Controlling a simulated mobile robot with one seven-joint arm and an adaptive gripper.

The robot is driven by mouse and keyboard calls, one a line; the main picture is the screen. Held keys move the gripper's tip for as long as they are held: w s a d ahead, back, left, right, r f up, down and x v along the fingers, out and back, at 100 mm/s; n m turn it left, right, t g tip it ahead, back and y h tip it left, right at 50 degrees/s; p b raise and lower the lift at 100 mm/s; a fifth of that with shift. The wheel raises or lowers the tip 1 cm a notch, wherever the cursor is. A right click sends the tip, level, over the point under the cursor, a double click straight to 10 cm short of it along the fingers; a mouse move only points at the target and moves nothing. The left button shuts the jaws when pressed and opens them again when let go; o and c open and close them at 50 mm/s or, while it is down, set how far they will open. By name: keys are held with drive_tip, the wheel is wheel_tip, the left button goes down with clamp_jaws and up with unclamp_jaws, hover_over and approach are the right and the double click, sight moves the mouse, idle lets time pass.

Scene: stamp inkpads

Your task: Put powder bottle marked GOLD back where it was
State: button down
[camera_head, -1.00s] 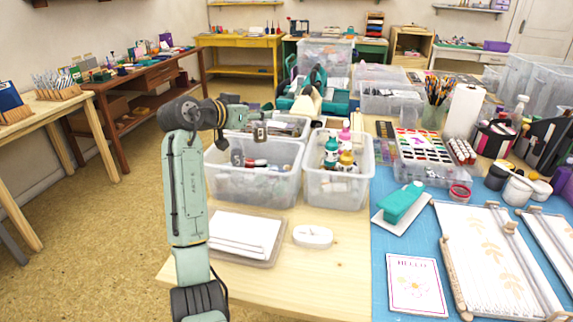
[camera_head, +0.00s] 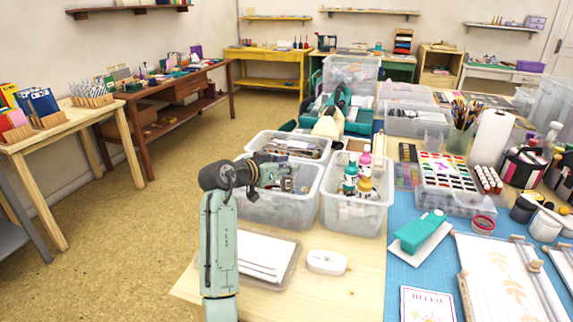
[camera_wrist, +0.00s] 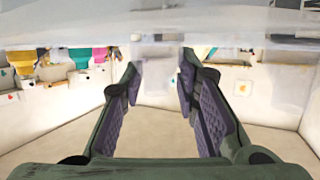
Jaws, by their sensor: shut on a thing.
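My gripper (camera_head: 290,184) is low over the front left clear bin (camera_head: 277,212). In the wrist view my gripper's fingers (camera_wrist: 160,62) are shut on a pale, translucent thing (camera_wrist: 157,56), which I take for the powder bottle. Its outline is blurred, and no GOLD marking can be read. In the head view, the fingers and the bin contents largely hide what is held. A clear bin (camera_head: 352,218) to the right holds bottles with teal, pink and yellow colours. The same colours show hanging inverted at the left of the wrist view.
Another clear bin (camera_head: 290,140) stands behind the front left one. A shallow tray of white sheets (camera_head: 262,258) and a white oval thing (camera_head: 327,262) lie in front. A teal stapler-like tool (camera_head: 420,230) lies right. Bin rims surround my gripper closely.

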drive_tip(key=shift+f, duration=0.1)
drive_tip(key=c, duration=1.7)
unclamp_jaws()
drive_tip(key=shift+f, duration=0.1)
drive_tip(key=o, duration=0.5)
drive_tip(key=b+v, duration=0.3)
drive_tip(key=v, duration=0.9)
drive_tip(key=shift+a+r, duration=0.1)
drive_tip(key=shift+r, duration=0.15)
